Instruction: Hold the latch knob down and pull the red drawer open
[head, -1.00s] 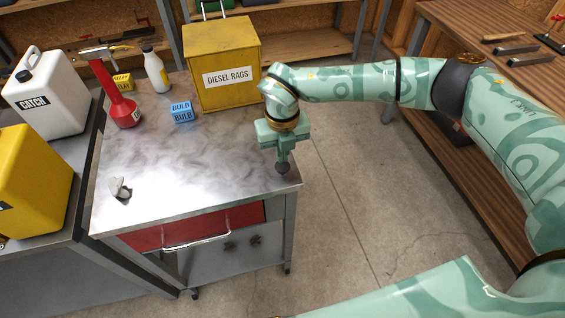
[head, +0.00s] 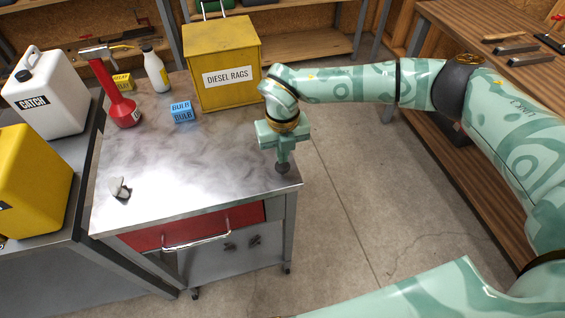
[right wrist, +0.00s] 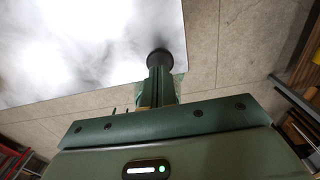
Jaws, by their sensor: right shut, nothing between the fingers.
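The dark round latch knob (head: 282,168) is at the right front corner of the metal worktop. My right gripper (head: 283,158) points down over it, shut, with its fingertips against the knob's top as far as I can see. The right wrist view also shows the black knob (right wrist: 158,57) at the tips of the closed fingers (right wrist: 160,70). The red drawer (head: 240,216) is below the worktop's front edge and looks closed. Its silver bar handle (head: 197,241) is free, with nothing on it. My left gripper is not in view.
The steel worktop (head: 150,165) holds a small grey piece (head: 120,188), a blue box (head: 181,112), a red bottle-shaped thing (head: 122,110) and a yellow DIESEL RAGS box (head: 222,65). A wooden bench stands at the right. The floor (head: 345,220) right of the cabinet is clear.

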